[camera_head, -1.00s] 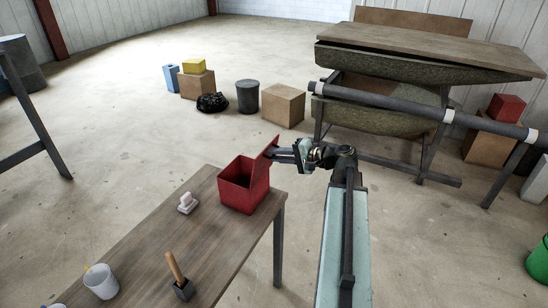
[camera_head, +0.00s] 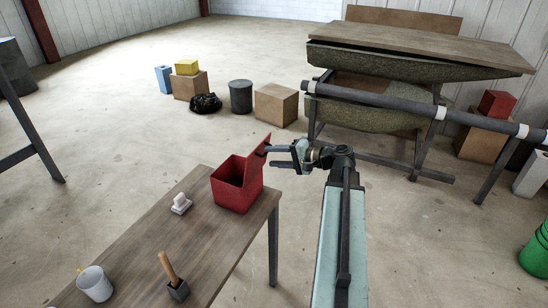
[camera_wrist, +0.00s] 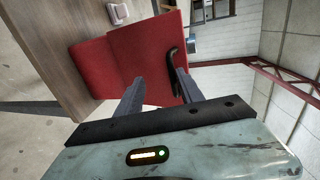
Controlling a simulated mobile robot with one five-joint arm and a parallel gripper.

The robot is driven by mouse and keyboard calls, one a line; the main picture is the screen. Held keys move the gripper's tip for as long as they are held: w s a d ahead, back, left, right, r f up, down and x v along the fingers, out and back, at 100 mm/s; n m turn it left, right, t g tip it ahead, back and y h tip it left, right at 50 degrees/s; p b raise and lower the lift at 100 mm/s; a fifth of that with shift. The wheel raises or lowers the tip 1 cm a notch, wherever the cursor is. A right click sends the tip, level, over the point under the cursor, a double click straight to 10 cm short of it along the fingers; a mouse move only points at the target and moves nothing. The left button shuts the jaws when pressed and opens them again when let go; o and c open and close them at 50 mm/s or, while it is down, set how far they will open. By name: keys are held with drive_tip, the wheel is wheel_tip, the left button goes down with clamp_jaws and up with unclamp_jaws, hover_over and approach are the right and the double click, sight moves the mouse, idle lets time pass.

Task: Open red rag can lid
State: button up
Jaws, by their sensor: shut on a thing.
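The red rag can (camera_head: 233,190) stands at the far right corner of the wooden table in the head view. Its lid (camera_head: 257,160) stands up at the can's right side, and the can's dark inside shows. My gripper (camera_head: 272,155) is at the lid's upper right edge, shut on the lid. In the wrist view the red lid (camera_wrist: 148,60) fills the middle, with a black handle (camera_wrist: 178,58) near the fingers of my gripper (camera_wrist: 158,92). The can body (camera_wrist: 85,70) is behind it. The exact contact at the fingertips is hard to see.
The wooden table (camera_head: 150,238) also bears a white object (camera_head: 181,204), a mallet (camera_head: 173,278) and a white cup (camera_head: 95,284). The hull mould (camera_head: 410,65) on its stand is at the back right. Open floor surrounds the table.

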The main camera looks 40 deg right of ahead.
drive_tip(key=p+v, duration=0.2)
drive_tip(key=v, duration=0.5)
drive_tip(key=shift+s, duration=0.35)
drive_tip(key=shift+d, duration=0.2)
drive_tip(key=a+f+n+g+h, duration=0.2)
drive_tip(key=a+f+n+g, duration=0.2)
drive_tip(key=a, duration=0.7)
drive_tip(key=a+f+n+g+h, duration=0.2)
drive_tip(key=a+f+n+g, duration=0.2)
drive_tip(key=a+f, duration=0.3)
drive_tip(key=a+f+n+g+h, duration=0.3)
drive_tip(key=a+f, duration=0.3)
drive_tip(key=a, duration=1)
drive_tip(key=shift+w+n+g, duration=0.4)
drive_tip(key=shift+n+g, duration=0.1)
drive_tip(key=shift+g, duration=0.3)
